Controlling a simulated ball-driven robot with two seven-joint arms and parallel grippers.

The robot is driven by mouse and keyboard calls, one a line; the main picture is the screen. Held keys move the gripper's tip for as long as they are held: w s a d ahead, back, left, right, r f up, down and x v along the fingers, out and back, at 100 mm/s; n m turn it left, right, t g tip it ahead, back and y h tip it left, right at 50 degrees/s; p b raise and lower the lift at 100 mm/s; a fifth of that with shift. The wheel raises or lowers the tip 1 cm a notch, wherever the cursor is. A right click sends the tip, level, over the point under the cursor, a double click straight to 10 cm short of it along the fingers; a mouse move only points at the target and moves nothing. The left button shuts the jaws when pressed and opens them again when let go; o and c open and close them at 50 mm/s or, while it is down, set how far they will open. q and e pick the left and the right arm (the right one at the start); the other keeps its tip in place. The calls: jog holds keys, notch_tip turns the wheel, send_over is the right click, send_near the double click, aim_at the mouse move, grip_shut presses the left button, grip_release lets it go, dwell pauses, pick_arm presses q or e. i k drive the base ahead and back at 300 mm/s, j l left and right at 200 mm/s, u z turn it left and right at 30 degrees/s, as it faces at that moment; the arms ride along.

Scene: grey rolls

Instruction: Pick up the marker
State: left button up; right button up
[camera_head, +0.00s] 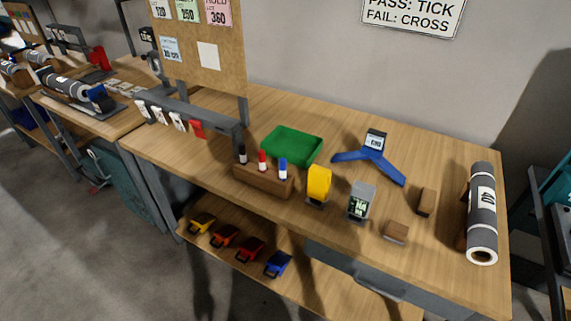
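Three markers stand upright in a brown wooden block (263,181) near the front edge of the bench. The left one is a black-capped marker (242,155), the middle one a red-capped marker (262,161), and the right one a blue-capped marker (283,169). Their lower parts are hidden in the block. Neither of my grippers is in the head view.
Behind the block lies a green tray (292,146). To its right stand a yellow device (319,185), a grey meter (361,201) and a blue stand (371,163). A grey roll (482,215) lies at the right end of the wooden bench (440,155).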

aim_at(262, 158)
jog(key=i+j+z, duration=0.25)
jog(key=j+z, duration=0.3)
jog(key=j, duration=0.2)
jog(key=j+z, duration=0.25)
jog(key=j, duration=0.15)
